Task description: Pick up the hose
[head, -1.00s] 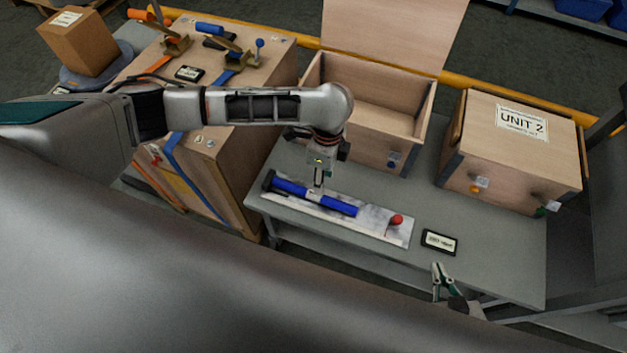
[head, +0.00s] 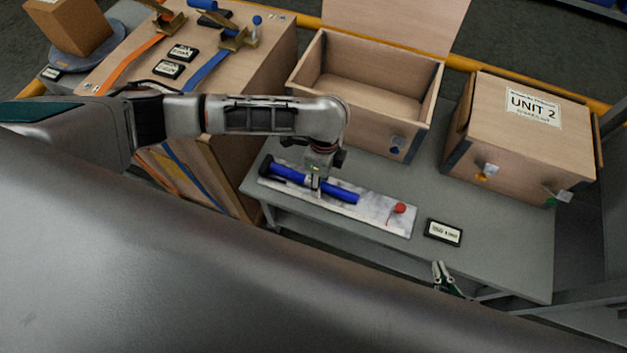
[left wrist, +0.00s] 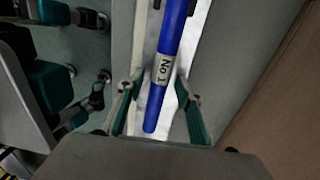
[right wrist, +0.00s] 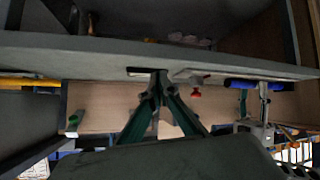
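The blue hose (head: 341,194), a straight tube with a black left end and a pale label band, lies on a white marbled mat (head: 375,211) on the grey bench. In the left wrist view the hose (left wrist: 171,38) carries a "No 1" label. My left gripper (head: 316,189) is over the middle of the hose. In the left wrist view its fingers (left wrist: 157,92) are spread apart, one on each side of the hose, with gaps visible. My right gripper (head: 441,272) is at the bench's front edge, away from the hose. In the right wrist view its fingertips (right wrist: 160,75) meet, empty.
A red-capped item (head: 400,208) lies at the mat's right end, beside a black label plate (head: 443,232). An open wooden box (head: 360,97) and a closed UNIT 2 box (head: 520,135) stand behind. A wooden cabinet (head: 235,160) adjoins on the left. The bench's right front is clear.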

